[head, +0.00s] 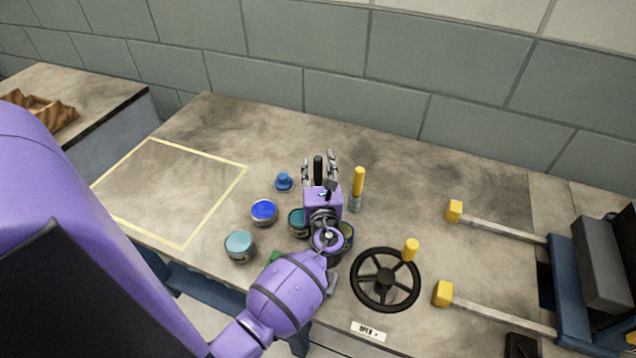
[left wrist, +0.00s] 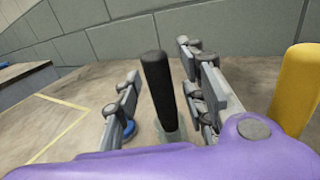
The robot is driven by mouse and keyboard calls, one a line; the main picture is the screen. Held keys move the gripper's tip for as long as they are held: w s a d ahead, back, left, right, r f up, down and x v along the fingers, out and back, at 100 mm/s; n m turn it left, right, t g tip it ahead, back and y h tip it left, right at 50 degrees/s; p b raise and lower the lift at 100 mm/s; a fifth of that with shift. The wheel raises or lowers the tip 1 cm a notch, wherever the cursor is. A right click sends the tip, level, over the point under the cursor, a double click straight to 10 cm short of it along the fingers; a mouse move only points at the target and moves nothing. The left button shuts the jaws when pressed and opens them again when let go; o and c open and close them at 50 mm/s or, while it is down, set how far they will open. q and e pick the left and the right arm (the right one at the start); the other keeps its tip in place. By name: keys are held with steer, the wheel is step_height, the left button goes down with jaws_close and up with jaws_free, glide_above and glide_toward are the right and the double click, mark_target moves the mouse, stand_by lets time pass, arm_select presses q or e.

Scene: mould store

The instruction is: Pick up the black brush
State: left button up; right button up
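The black brush (head: 318,168) stands upright on the workbench, with its black handle up. In the left wrist view its handle (left wrist: 157,85) rises between the two fingers, and its lower part is pale and partly hidden by my purple gripper body. My left gripper (head: 319,172) is open, with one finger on each side of the handle. In the left wrist view, gaps show between the handle and both fingers (left wrist: 165,100). My right gripper is not in view.
A yellow-handled brush (head: 358,184) stands close to the right of my left gripper. Paint pots, one blue (head: 264,211) and one teal (head: 240,245), and a small blue item (head: 284,182) are left of it. A black handwheel (head: 385,280) is nearer right. A yellow-outlined area (head: 170,190) is clear.

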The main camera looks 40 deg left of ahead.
arm_select(q)
jaws_close()
